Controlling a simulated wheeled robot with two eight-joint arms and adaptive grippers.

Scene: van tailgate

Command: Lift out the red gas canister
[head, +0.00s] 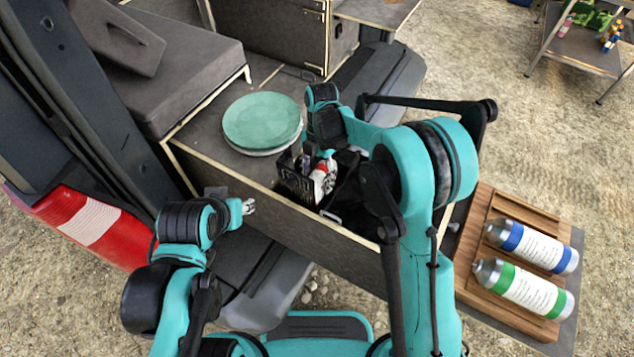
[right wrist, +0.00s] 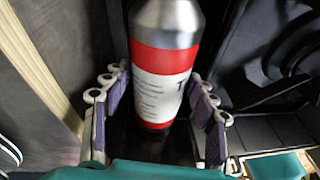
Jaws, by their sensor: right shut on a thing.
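The red gas canister (head: 325,178), with red bands and a white label, is partly hidden in the head view, in the open compartment of the van's unit. In the right wrist view the canister (right wrist: 165,70) stands between the two finger pads, its silver end toward the top. My right gripper (right wrist: 160,112) is shut on it. In the head view my right gripper (head: 318,160) is largely hidden by its own arm. My left gripper (head: 249,207) is empty outside the compartment's front panel; its finger opening is too small to judge.
A black basket (head: 295,182) with small items sits beside the canister. Stacked plates (head: 262,122) rest on the unit's top. Blue-banded (head: 532,246) and green-banded (head: 522,289) canisters lie on a slatted wooden board (head: 482,215) at right. A low table (head: 572,47) stands far right.

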